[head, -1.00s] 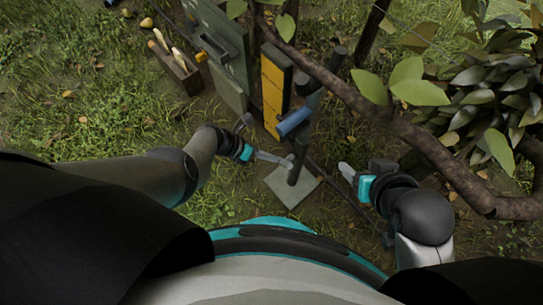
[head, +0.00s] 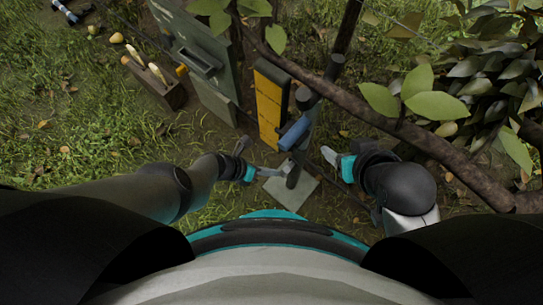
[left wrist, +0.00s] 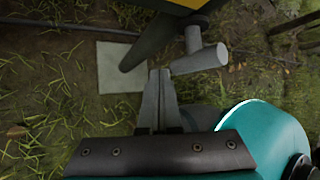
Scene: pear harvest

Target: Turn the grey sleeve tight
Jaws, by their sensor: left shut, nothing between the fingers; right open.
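A short grey cylinder (left wrist: 200,60), which looks like the sleeve, sticks out sideways from a grey collar (left wrist: 193,38) beside a dark post in the left wrist view. My left gripper (left wrist: 158,78) is shut and empty, its fingertips close to the cylinder's left end; I cannot tell whether they touch. In the head view my left gripper (head: 282,171) is at the dark post, below a blue cylinder (head: 294,132). The sleeve is hard to make out there. My right gripper (head: 330,157) is open and empty, to the right of the post.
The post stands on a pale square plate (head: 290,193). A yellow panel (head: 268,105) and a grey-green cabinet (head: 203,75) stand behind. A wooden box (head: 155,85) with tools is at upper left. A thick branch (head: 400,125) crosses at right. Grass at left is open.

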